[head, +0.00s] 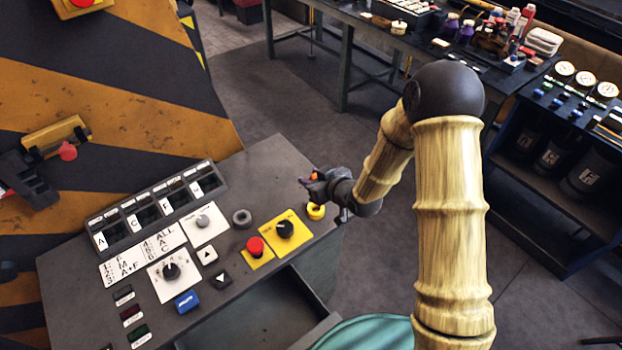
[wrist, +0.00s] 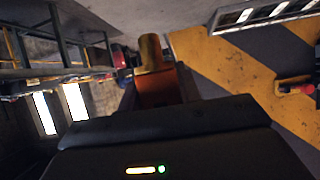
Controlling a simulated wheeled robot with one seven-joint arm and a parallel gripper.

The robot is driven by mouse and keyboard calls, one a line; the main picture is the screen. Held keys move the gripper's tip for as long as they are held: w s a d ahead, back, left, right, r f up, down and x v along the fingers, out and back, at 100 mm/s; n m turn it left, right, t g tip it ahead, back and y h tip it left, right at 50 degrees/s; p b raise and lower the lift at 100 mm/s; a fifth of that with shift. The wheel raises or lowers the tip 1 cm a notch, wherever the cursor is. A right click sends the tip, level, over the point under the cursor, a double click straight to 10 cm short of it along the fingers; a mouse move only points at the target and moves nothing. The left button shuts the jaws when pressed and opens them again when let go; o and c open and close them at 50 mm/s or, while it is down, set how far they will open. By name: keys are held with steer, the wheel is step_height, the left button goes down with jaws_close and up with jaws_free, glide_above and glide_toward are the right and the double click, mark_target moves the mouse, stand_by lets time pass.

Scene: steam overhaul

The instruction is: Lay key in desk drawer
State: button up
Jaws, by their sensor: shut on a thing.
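My gripper (head: 308,183) is at the right edge of the grey control desk (head: 262,170), apparently above the desk top. It is shut on the key, of which a small orange part (head: 314,175) shows in the head view. In the wrist view the key (wrist: 157,86) shows as an orange-red block, with a yellow-brass rounded piece beyond it; I cannot tell whether that piece belongs to the key. The desk drawer (head: 325,322) is pulled open at the desk's front, below and left of my gripper. Its visible inside is dark and looks empty.
A yellow round fitting (head: 316,211) sits on the desk just below my gripper. A red button (head: 256,246) and a black knob (head: 284,228) stand on yellow plates nearby. A green rounded seat (head: 368,334) is close to the drawer's right corner.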

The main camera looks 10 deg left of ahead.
steer(key=d+f+m+t+h, duration=0.1)
steer(key=d, duration=0.3)
steer(key=w+d+f+m+t+h, duration=0.1)
steer(key=d+f+m, duration=0.1)
steer(key=d, duration=0.2)
steer(key=w+d+f+m+h, duration=0.1)
steer(key=d+f, duration=0.1)
steer(key=d, duration=0.2)
steer(key=shift+w+f+m+t+h, duration=0.1)
steer(key=shift+f+m+t+h, duration=0.05)
steer(key=shift+m+t+h, duration=0.2)
steer(key=s+d+f+m+h, duration=0.1)
steer(key=d+f+m+h, duration=0.1)
steer(key=d, duration=0.5)
steer(key=s+d+f+m+t+h, duration=0.1)
steer(key=d+f+m+h, duration=0.1)
steer(key=d, duration=0.5)
steer(key=shift+m+h, duration=0.45)
steer(key=shift+h, duration=0.2)
steer(key=shift+w+d, duration=0.1)
